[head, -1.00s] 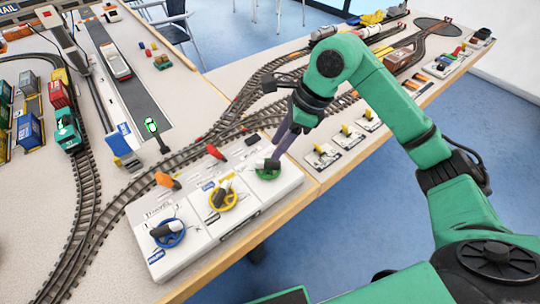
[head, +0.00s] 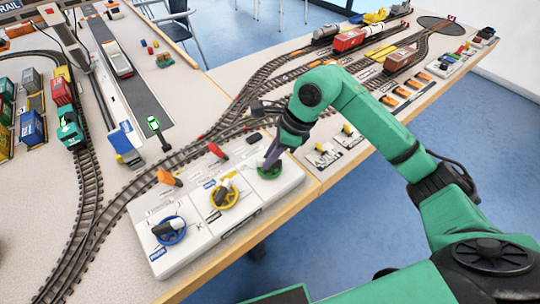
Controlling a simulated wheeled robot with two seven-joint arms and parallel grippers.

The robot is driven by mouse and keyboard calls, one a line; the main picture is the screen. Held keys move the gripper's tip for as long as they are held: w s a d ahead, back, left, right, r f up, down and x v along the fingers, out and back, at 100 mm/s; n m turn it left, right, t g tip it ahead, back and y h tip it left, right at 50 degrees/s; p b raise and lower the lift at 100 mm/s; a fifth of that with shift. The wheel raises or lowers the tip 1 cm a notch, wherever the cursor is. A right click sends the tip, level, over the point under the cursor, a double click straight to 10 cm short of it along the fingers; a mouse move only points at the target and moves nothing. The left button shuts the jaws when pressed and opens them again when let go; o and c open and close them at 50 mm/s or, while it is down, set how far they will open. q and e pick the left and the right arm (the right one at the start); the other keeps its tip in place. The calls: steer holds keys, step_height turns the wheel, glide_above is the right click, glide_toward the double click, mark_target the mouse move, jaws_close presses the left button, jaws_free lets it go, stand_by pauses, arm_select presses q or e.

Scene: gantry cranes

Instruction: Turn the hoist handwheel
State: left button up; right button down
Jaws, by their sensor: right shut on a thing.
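A white control box (head: 190,256) stands at the table's front edge with three handwheels on top. The green handwheel (head: 270,172) is at its right end, the yellow handwheel (head: 224,195) in the middle, the blue handwheel (head: 170,230) at the left. My right gripper (head: 271,158) reaches down from the right and is shut at the green handwheel. The fingers hide part of that wheel and its knob. Which handwheel is the hoist one cannot be read from the labels. My left gripper is not in view.
Red and orange levers (head: 217,151) stand behind the wheels. Curved model tracks (head: 88,205) run behind and left of the box. A green locomotive (head: 70,132) and containers are at the left. Small switch panels (head: 324,156) line the front edge to the right.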

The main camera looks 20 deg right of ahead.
steer(key=m+b, duration=0.1)
steer(key=m, duration=0.1)
steer(key=m+t, duration=0.1)
steer(key=m, duration=0.1)
steer(key=shift+m+t+h+b, duration=0.3)
steer(key=shift+h+b, duration=0.1)
steer(key=m, duration=0.2)
steer(key=m+t+h+b, duration=0.1)
steer(key=m, duration=0.1)
steer(key=shift+m+h, duration=0.3)
steer(key=shift+m, duration=0.1)
steer(key=shift+r, duration=0.1)
steer(key=c, duration=0.9)
jaws_free()
